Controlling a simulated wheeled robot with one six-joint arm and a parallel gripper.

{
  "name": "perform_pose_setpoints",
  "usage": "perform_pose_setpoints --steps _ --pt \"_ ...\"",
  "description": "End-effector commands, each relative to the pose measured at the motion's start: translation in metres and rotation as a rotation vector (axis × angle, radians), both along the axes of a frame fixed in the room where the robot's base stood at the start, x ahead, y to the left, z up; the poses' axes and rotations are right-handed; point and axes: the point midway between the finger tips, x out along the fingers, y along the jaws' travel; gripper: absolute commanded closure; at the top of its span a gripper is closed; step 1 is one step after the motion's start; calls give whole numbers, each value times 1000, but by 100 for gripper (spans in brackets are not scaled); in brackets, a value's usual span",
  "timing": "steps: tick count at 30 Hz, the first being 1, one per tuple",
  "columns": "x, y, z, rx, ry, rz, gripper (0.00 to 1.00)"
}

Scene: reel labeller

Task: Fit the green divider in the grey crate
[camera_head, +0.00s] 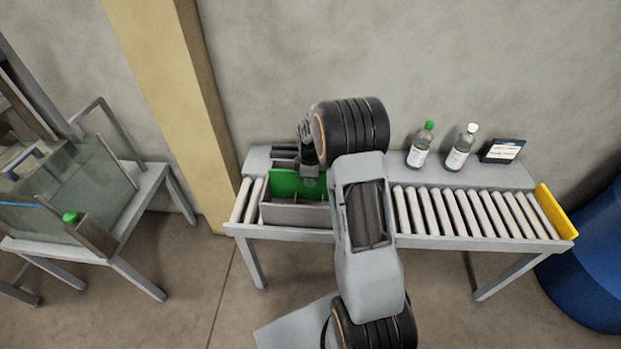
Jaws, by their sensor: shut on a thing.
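The green divider (285,184) stands upright at the grey crate (292,214), with its lower edge hidden behind the crate's front wall. I cannot tell how deep it sits or whether it is in a slot. The crate rests on the left end of the roller conveyor. My gripper (310,181) points down and is shut on the divider near its upper right part. My arm hides the right side of the crate.
Conveyor rollers (460,212) run clear to a yellow end stop (556,211). Behind them stand a green-capped bottle (420,147), a white-capped bottle (460,150) and a dark labelled box (502,151). A yellow post (165,90) rises at left, beside a glass-sided machine (75,205).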

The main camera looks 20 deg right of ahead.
Motion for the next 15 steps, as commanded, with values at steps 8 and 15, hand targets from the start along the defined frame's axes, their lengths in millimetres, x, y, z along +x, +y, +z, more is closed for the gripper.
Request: perform_pose_setpoints --steps 8,15 --pt "0 0 -11 0 -1 0 100" --pt "0 0 -12 0 -1 0 100"
